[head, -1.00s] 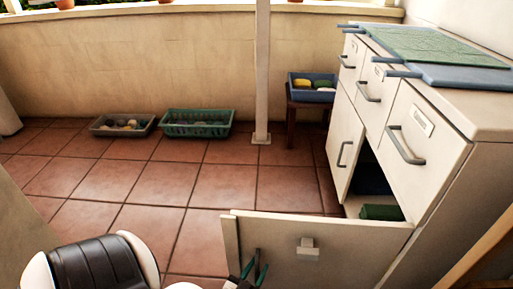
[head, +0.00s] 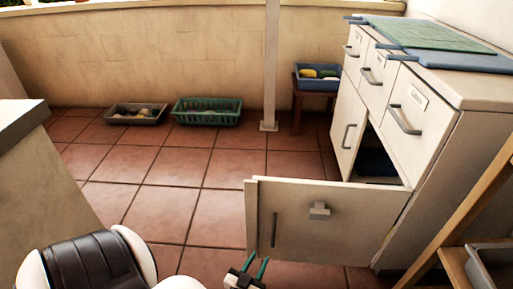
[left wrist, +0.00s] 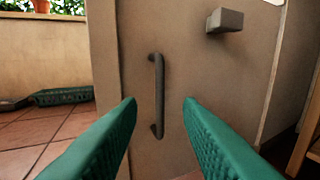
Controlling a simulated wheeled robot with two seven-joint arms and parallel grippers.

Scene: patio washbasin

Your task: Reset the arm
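My left gripper (head: 255,268) is at the bottom of the head view, in front of the open cabinet door (head: 340,215). Its two green fingers are apart and hold nothing. In the left wrist view the fingers (left wrist: 160,105) stand either side of the door's dark vertical handle (left wrist: 157,95), apart from it as far as I can tell. The handle also shows in the head view (head: 274,230). The white cabinet (head: 425,115) stands at the right, with its lower compartment (head: 380,160) open. My right gripper is not in view.
A grey tray (head: 137,113) and a green basket (head: 207,112) lie on the tiled floor by the wall. A blue bin (head: 316,80) stands on a stool behind a white post (head: 271,65). A wooden shelf (head: 455,225) is at the right. The middle floor is clear.

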